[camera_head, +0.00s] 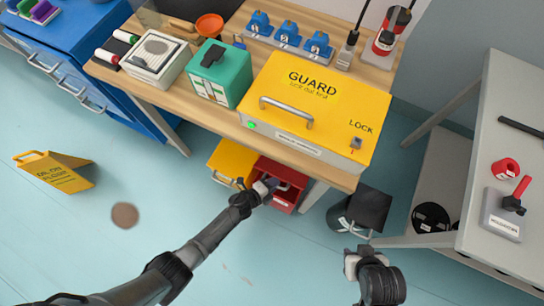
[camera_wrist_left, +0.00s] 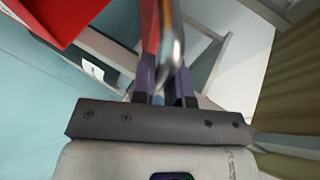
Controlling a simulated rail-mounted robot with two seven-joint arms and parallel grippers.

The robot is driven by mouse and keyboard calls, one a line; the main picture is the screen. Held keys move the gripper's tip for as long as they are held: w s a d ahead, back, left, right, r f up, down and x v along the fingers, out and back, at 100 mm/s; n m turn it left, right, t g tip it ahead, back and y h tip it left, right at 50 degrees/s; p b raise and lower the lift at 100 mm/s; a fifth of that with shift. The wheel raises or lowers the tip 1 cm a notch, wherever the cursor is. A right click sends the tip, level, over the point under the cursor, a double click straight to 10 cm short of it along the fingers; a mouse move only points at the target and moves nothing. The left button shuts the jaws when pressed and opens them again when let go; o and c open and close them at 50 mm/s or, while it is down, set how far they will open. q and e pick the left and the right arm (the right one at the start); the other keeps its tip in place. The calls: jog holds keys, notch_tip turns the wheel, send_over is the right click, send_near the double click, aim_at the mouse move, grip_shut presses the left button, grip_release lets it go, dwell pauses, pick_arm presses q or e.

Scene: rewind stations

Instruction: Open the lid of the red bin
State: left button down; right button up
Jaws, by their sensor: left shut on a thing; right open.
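The red bin (camera_head: 283,201) stands on the floor under the front edge of the wooden workbench, beside a yellow bin. Part of it is hidden by the bench and my left gripper. My left gripper (camera_head: 271,187) reaches in from the left at the bin's top. In the left wrist view its purple fingers (camera_wrist_left: 164,85) are shut on a shiny metal handle bar (camera_wrist_left: 176,40), with red behind it. How far the lid is raised is hard to tell. My right gripper (camera_head: 352,258) is open and empty above the floor, right of the bin.
A yellow bin (camera_head: 231,160) is left of the red one, a black bin (camera_head: 361,210) right. The workbench (camera_head: 222,116) with the yellow guard box (camera_head: 315,105) overhangs them. A yellow floor sign (camera_head: 58,171) stands left. The front floor is mostly clear.

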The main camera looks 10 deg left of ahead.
pick_arm(q)
jog(key=shift+w+r, duration=0.1)
dwell(0.3)
jog(key=c, duration=1.1)
grip_release()
jog(key=shift+c, duration=0.2)
jog(key=p+v, duration=0.4)
jog(key=v, duration=0.9)
jog(key=shift+s+a+r+p, duration=0.2)
jog(key=shift+s+p, duration=0.1)
jog(key=shift+p, duration=0.05)
